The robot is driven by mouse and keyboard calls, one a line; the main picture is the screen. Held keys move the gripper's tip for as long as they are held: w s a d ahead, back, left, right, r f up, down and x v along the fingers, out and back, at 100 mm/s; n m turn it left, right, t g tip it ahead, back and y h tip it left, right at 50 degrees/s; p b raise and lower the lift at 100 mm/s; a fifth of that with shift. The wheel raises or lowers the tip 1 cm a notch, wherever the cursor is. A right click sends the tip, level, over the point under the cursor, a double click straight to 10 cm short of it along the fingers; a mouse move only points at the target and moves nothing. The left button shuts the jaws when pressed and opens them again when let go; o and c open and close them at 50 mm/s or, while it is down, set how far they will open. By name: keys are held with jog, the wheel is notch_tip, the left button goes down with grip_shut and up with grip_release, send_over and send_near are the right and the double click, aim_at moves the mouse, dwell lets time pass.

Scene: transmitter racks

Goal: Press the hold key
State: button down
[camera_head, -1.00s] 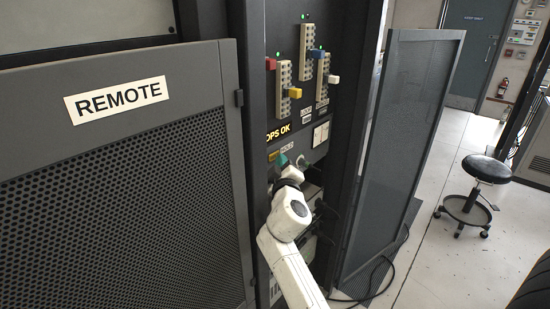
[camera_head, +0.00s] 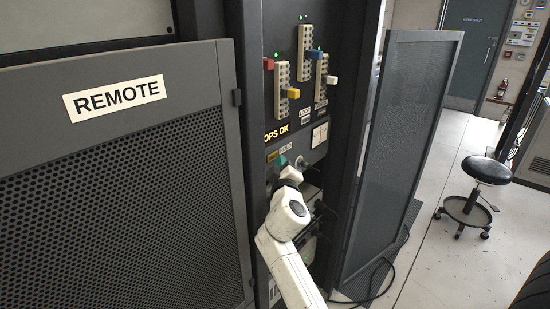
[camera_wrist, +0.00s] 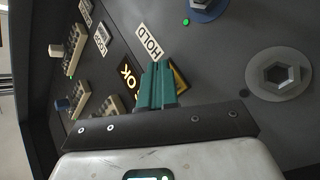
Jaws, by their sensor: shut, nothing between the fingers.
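The HOLD label (camera_wrist: 149,43) is a white plate with black letters on the dark rack panel. It also shows in the head view (camera_head: 287,147). My gripper (camera_wrist: 157,82) has teal fingers, which are together and empty. In the wrist view they point at the panel just beside the HOLD label. In the head view my gripper (camera_head: 281,161) is just below that label, close to the panel. Whether the fingertips touch the panel is unclear.
The lit OPS OK sign (camera_head: 276,133) and switch strips with coloured handles (camera_head: 283,88) are above. A REMOTE door (camera_head: 120,150) stands left, a mesh door (camera_head: 395,150) right. A stool (camera_head: 486,170) stands on open floor.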

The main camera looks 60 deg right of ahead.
jog(key=shift+w+a+r, duration=0.2)
jog(key=shift+w+r, duration=0.2)
jog(key=shift+w, duration=0.3)
jog(key=shift+s+d, duration=0.55)
jog(key=shift+s, duration=0.05)
jog(key=shift+w+a, duration=0.55)
jog(key=shift+a, duration=0.15)
jog(key=shift+t, duration=0.3)
jog(key=shift+s+d+r, duration=0.1)
jog(key=shift+s+r, duration=0.05)
jog(key=shift+s, duration=0.2)
jog(key=shift+s+a+f+p, duration=0.15)
jog(key=shift+s+p, duration=0.1)
jog(key=shift+s, duration=0.7)
jog(key=shift+s+a+f+p, duration=0.15)
jog(key=shift+s+p, duration=0.1)
jog(key=shift+s, duration=0.75)
jog(key=shift+s+a+p, duration=0.15)
jog(key=shift+s+p, duration=0.1)
jog(key=shift+s, duration=0.7)
